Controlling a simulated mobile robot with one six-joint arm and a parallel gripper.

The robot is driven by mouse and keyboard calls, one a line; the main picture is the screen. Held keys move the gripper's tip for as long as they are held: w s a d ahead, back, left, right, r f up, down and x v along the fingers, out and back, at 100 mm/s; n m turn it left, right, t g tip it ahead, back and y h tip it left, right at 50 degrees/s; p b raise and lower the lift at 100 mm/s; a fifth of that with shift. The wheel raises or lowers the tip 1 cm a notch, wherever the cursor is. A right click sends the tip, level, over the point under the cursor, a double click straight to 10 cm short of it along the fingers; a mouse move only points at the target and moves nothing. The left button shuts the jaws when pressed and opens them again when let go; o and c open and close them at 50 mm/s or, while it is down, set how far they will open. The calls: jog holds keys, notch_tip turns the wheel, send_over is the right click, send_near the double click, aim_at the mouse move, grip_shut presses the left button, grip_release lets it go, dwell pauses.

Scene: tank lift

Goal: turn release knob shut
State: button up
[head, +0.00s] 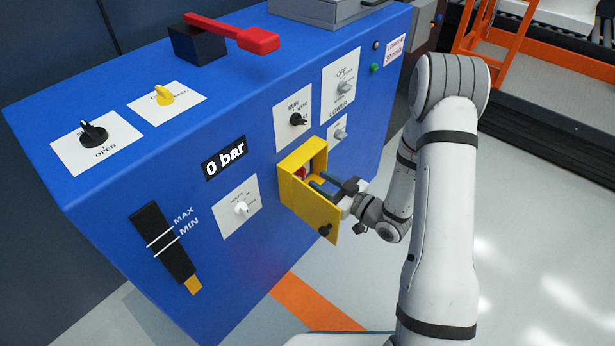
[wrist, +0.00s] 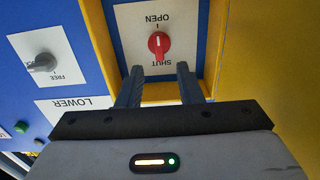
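The red release knob (wrist: 158,43) sits on a white plate (wrist: 128,20) marked OPEN and SHUT, inside an open yellow box (head: 288,165) on the blue panel. In the wrist view the lettering is upside down, with OPEN above the knob and SHUT below it. I cannot tell for sure which mark the knob points at. Part of the knob also shows in the head view (head: 300,172). My gripper (wrist: 160,70) is open, its two dark fingers spread at the box mouth, below and either side of the knob in the wrist view. No contact with the knob shows.
The yellow door (head: 308,208) hangs open beside my gripper (head: 320,183). A 0 bar display (head: 225,157) is to the left.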

aim_at(305, 171)
jog(key=b+x, duration=0.1)
jog(key=x, duration=0.4)
jog(key=shift+w+a, duration=0.2)
jog(key=shift+c, duration=0.5)
jog(key=c, duration=0.5)
